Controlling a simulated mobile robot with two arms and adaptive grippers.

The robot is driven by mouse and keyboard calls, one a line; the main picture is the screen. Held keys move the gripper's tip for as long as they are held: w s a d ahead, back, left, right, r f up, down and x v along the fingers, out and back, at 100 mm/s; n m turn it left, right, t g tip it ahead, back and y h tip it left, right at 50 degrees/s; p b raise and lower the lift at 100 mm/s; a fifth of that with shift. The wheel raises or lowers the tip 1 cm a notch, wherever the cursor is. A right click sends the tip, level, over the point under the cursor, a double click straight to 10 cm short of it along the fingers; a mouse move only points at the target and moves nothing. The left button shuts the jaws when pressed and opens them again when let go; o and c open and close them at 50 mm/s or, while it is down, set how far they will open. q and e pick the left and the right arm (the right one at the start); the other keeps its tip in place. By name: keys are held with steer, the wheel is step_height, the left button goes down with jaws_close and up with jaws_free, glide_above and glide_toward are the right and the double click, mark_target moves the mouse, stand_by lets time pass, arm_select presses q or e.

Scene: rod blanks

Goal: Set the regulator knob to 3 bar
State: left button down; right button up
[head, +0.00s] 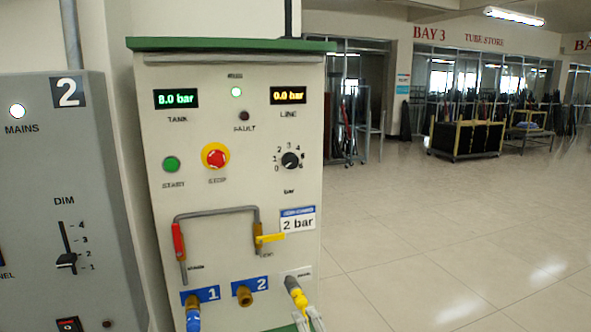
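The regulator knob (290,160) is a small black knob at the upper right of the pale cabinet (142,130) in the head view. Its printed scale runs from 0 upward, with "bar" below. The knob's pointer is too small to read surely. The line display (288,96) reads 0.0 bar, and the tank display (176,98) reads 8.0 bar. A placard (298,220) below the knob reads 2 bar.
A red stop button (216,157) and green start button (171,164) are left of the knob. Below are a red-handled lever (179,243), a yellow valve handle (270,238), and blue (193,318) and yellow (298,296) fittings. A grey panel (100,190) stands left; open floor lies right.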

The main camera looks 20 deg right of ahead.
steer(key=w+d+r+n+t+y, duration=0.2)
steer(key=w+r+n+t, duration=0.45)
steer(key=r+n, duration=0.7)
steer(key=n+y, duration=0.4)
steer(key=n, duration=0.6)
glide_toward(292, 163)
steer(key=shift+t, duration=0.25)
steer(key=p+x, duration=0.2)
steer(key=x, duration=0.4)
steer(key=shift+w, duration=0.25)
steer(key=shift+x, duration=0.85)
steer(key=shift+c, duration=0.4)
steer(key=shift+a+m, duration=0.1)
steer(key=shift+m, duration=0.15)
steer(key=c, duration=0.9)
